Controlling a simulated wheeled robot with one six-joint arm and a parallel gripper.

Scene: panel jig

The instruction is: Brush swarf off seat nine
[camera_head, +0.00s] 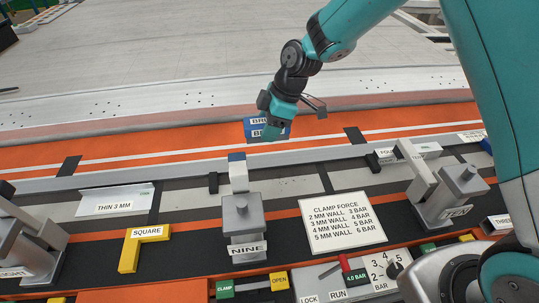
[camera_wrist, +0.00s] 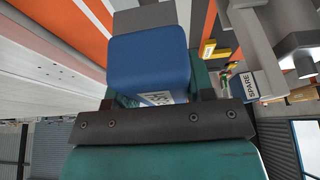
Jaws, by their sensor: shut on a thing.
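My gripper (camera_head: 272,116) is shut on a blue block-shaped brush (camera_head: 254,130) with a partly readable white label. The brush hangs above the orange strip, behind seat nine. In the wrist view, the blue brush (camera_wrist: 150,58) fills the space ahead of my gripper (camera_wrist: 160,108); its bristles cannot be made out. Seat nine has a grey clamp (camera_head: 243,215) labelled NINE, with a pale arm tipped in blue. Small dark specks (camera_head: 290,182), perhaps swarf, lie on the grey strip right of this clamp. The brush looks apart from the clamp; its exact height is unclear.
Clamp ten (camera_head: 447,195) stands at right and another grey clamp (camera_head: 25,245) at left. A yellow square (camera_head: 142,246), a thin panel piece (camera_head: 114,200) and a clamp force card (camera_head: 342,222) lie nearby. The pale surface behind is largely clear.

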